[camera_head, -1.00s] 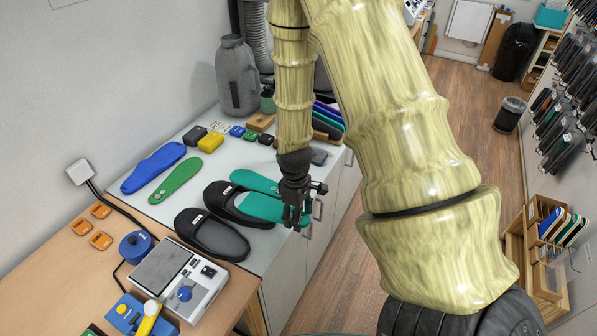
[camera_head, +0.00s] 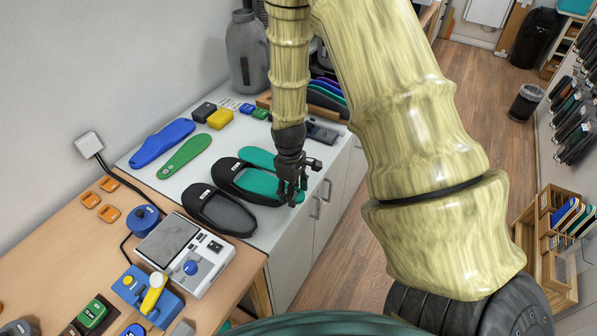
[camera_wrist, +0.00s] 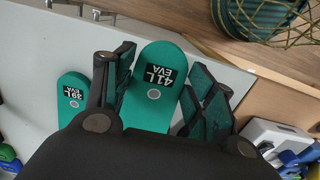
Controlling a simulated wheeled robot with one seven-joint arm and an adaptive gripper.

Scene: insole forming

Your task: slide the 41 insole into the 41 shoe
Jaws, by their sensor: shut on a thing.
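The teal 41 insole, marked "41L EVA" (camera_wrist: 155,85), is between the fingers of my gripper (camera_wrist: 162,98) in the wrist view. In the head view my gripper (camera_head: 290,190) is shut on the right end of this insole (camera_head: 258,184). The insole's left part reaches over or into the opening of the right-hand black shoe (camera_head: 228,172); I cannot tell how deep it sits. Another black shoe (camera_head: 220,212) stands beside it on the left. The white labels on the shoes are too small to read. My fingers hide part of the insole.
Another teal insole marked "39L EVA" (camera_wrist: 72,100) lies beside the held one; it also shows behind the shoe (camera_head: 258,157). Green (camera_head: 184,157) and blue (camera_head: 162,143) insoles lie further left. A grey-white device (camera_head: 190,255) stands at the front.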

